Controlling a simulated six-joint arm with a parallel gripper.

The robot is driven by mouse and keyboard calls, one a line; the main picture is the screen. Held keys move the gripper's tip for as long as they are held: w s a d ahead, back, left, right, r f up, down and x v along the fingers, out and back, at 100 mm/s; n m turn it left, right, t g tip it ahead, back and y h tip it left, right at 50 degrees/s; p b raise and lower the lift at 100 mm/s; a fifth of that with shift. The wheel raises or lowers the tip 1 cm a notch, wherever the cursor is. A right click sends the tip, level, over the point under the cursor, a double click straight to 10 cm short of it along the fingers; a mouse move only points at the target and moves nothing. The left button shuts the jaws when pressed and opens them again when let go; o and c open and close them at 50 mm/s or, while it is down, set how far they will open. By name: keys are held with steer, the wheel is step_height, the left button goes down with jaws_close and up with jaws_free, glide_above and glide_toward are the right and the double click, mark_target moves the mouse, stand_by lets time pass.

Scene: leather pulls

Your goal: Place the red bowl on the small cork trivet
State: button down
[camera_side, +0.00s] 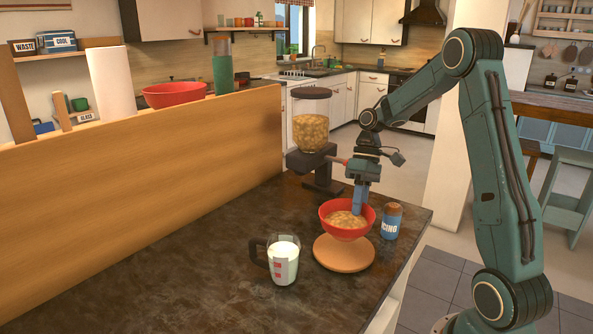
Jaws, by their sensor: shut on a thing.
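The red bowl (338,227) is upright and holds a tan, cereal-like filling. My gripper (360,206) points down and is shut on the bowl's rim at its back right side. The round cork trivet (344,260) lies on the dark counter directly below the bowl. The bowl overlaps the trivet's back part in the side view. I cannot tell whether its base touches the trivet or hangs slightly above it.
A measuring jug of milk (283,262) stands left of the trivet. A blue icing jar (391,221) stands close on the right, near the counter edge. A dispenser (311,134) stands behind. Another red bowl (175,94) sits on the wooden ledge. The front-left counter (180,285) is clear.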

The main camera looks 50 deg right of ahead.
mark_target(358, 218)
steer(key=shift+f, duration=2.05)
steer(key=shift+f, duration=0.1)
steer(key=c, duration=1.4)
jaws_free()
steer(key=shift+v, duration=6)
